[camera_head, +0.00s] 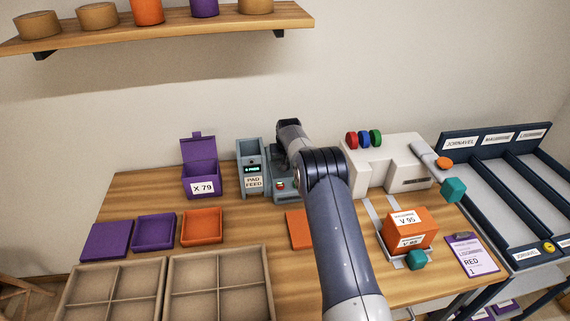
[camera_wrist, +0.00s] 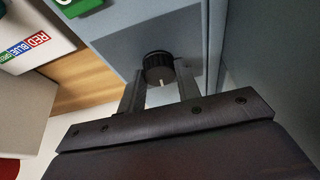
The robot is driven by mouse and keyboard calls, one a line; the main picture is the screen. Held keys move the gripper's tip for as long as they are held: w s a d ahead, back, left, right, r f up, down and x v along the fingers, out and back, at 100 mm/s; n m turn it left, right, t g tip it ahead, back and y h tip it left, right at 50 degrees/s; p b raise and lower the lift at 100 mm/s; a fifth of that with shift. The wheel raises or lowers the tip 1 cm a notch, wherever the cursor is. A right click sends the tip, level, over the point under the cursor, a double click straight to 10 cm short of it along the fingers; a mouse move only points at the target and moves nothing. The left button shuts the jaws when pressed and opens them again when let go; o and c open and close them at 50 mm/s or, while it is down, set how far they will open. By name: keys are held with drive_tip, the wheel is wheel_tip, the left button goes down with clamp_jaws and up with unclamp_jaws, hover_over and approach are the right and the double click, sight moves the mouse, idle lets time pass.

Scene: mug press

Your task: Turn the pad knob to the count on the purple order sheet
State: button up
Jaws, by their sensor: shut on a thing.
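The black pad knob (camera_wrist: 158,66) with a pale pointer mark sits on a grey panel (camera_wrist: 120,45) in the wrist view. My gripper (camera_wrist: 160,88) has its two fingers on either side of the knob and is shut on it. In the head view my arm hides the gripper and the knob. The purple order sheet (camera_head: 484,264) lies at the right on a clipboard and shows "RED" and "1".
A white press (camera_head: 385,160) with red, blue and green knobs stands right of my arm. An orange box (camera_head: 426,226) marked V 95 sits in front of it. A purple box (camera_head: 201,187) marked X 79 and divided trays (camera_head: 163,290) are on the left.

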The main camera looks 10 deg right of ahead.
drive_tip(key=shift+d+f+n+y+b, duration=0.15)
drive_tip(key=shift+n+y+b, duration=0.25)
drive_tip(key=shift+n+b, duration=0.65)
drive_tip(key=n+y+b, duration=0.1)
drive_tip(key=n, duration=0.3)
drive_tip(key=n+g+y, duration=0.1)
drive_tip(key=n, duration=0.1)
drive_tip(key=shift+w+d+r+p, duration=0.1)
drive_tip(key=shift+r+p, duration=0.1)
drive_tip(key=shift+p, duration=0.15)
drive_tip(key=shift+n+y+p, duration=0.3)
drive_tip(key=shift+n+p, duration=0.15)
drive_tip(key=shift+n, duration=0.3)
drive_tip(key=o, duration=1)
